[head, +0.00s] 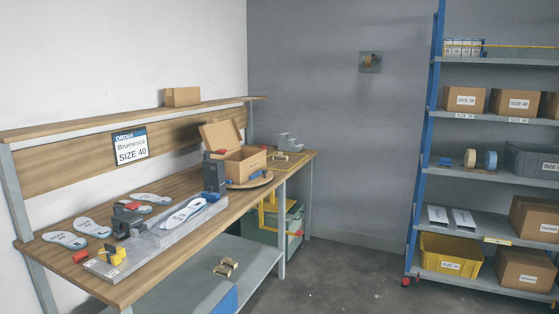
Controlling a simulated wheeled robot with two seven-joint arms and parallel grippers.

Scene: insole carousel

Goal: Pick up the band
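I cannot tell for sure which thing is the band. A small tan, loop-like piece (226,268) lies on the grey lower shelf (190,298) of the workbench. A similar tan piece (280,158) lies at the far right end of the wooden bench top (180,179). A tan roll (470,158) and a blue-grey roll (490,160) stand on the rack at the right. All are too small to make out well. Neither of my grippers is in the head view.
On the bench are a grey fixture with a white insole (185,214), several loose insoles (64,240), and an open cardboard box (246,163) on a round wooden board. The blue-post rack (480,120) holds boxes and a yellow bin (450,258). The floor between is clear.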

